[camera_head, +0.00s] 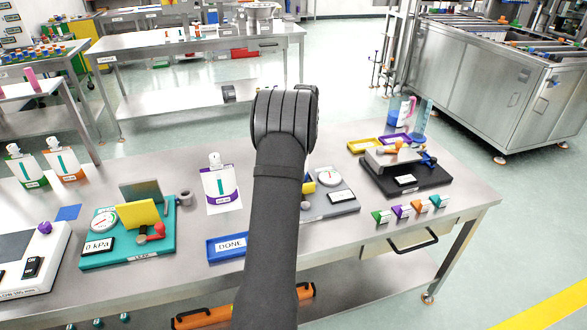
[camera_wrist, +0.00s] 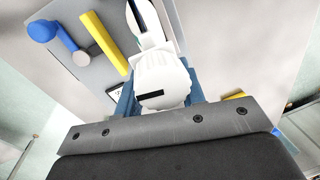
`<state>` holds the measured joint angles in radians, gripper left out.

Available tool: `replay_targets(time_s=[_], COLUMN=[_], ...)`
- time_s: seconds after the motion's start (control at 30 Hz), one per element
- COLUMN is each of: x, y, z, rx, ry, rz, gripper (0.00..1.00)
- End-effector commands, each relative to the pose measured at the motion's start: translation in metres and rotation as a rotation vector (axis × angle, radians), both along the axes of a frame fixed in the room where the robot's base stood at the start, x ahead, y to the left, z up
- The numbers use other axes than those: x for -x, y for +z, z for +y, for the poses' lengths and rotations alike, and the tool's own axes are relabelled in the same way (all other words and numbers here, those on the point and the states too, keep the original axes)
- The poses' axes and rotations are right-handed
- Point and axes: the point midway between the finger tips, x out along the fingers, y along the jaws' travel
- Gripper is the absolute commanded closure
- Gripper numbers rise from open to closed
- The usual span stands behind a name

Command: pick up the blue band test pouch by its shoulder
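The blue band is not visible in either view. In the wrist view a white cap (camera_wrist: 163,82) on a white pouch (camera_wrist: 148,22) is close below my gripper, and the pouch's band is out of sight. My gripper (camera_wrist: 160,98) has blue-grey fingers on both sides of the cap. I cannot tell whether they touch the cap or the pouch's shoulder. In the head view my arm hides the gripper and this pouch. A purple-banded pouch (camera_head: 221,190) stands upright on the table, left of my arm.
A blue DONE tray (camera_head: 226,247) lies at the front, beside my arm. A teal leak tester (camera_head: 130,232) stands left, a grey gauge device (camera_head: 331,194) right of my arm. Green-banded (camera_head: 27,168) and orange-banded (camera_head: 63,163) pouches stand far left. A blue lever (camera_wrist: 44,31) and yellow plate (camera_wrist: 104,42) are near the cap.

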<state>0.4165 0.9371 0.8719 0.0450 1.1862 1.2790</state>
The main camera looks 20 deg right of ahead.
Motion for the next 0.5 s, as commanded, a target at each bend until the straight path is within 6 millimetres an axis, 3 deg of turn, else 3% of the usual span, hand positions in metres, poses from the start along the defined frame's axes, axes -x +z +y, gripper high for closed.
replay_targets(time_s=[0.03, 0.17, 0.5], x=[-0.0001, 0.0, -0.0006], y=[0.0002, 0.0004, 0.0015], z=[0.0, 0.0, -0.0001], rx=[0.0, 0.0, 0.0], ry=[0.0, 0.0, 0.0], rz=[0.0, 0.0, -0.003], gripper=[0.74, 1.0, 1.0])
